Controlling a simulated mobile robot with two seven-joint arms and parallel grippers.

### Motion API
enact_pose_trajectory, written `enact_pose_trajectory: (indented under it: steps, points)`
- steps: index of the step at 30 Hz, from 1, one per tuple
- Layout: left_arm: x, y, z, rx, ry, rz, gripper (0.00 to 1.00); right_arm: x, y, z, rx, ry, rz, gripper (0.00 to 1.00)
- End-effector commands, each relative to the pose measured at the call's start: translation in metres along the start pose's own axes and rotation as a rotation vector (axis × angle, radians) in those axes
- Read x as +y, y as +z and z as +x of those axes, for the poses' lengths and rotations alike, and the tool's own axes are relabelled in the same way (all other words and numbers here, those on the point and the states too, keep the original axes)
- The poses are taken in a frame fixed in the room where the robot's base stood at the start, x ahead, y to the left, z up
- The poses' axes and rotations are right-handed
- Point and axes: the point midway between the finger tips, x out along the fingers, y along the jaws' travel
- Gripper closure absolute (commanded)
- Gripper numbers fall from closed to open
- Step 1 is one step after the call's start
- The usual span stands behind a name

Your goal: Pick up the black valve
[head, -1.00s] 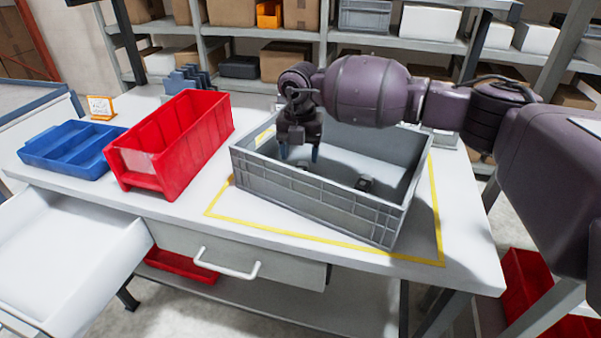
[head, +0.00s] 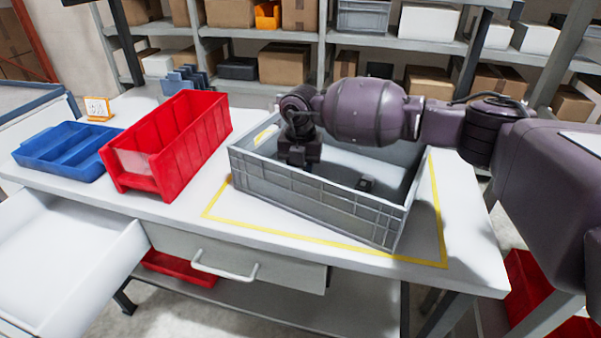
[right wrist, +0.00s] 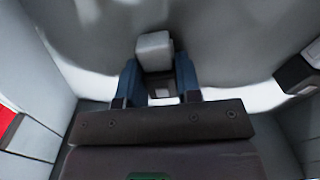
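My right gripper (head: 300,168) reaches down inside the grey crate (head: 310,204) on the table, at its left part. In the right wrist view its two blue fingers (right wrist: 158,78) are apart, on either side of a black valve (right wrist: 154,58) with a light grey end. I see no clear grip on it. In the head view this valve is hidden by the gripper. A second dark part (head: 366,184) with a grey face lies on the crate floor to the right; it also shows at the right edge of the wrist view (right wrist: 298,74). My left gripper is out of view.
The crate walls stand close around my right gripper. A red bin (head: 150,176) and a blue tray (head: 70,148) stand to the left on the table. An open drawer (head: 70,250) sticks out at the front left. Shelves with boxes are behind.

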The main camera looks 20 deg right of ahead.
Motion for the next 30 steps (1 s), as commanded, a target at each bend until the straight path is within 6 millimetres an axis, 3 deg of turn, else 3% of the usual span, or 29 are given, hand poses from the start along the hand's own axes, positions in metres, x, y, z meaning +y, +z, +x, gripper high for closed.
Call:
enact_pose_trajectory:
  steps: [3, 10, 14, 20, 30]
  points:
    - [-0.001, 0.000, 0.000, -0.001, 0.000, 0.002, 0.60, 0.000, 0.000, 0.000, 0.000, 0.000, 0.000, 0.93]
    - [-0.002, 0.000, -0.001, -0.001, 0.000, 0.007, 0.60, 0.000, 0.000, -0.002, -0.001, 0.000, 0.000, 0.93]
    - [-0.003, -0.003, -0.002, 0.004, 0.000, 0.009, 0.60, 0.000, 0.001, -0.013, -0.003, 0.001, 0.000, 0.93]
    - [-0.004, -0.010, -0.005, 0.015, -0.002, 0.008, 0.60, 0.000, 0.001, -0.053, -0.007, 0.003, 0.001, 0.93]
    - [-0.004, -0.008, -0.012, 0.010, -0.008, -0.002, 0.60, 0.000, 0.001, -0.140, -0.006, 0.002, 0.001, 0.93]
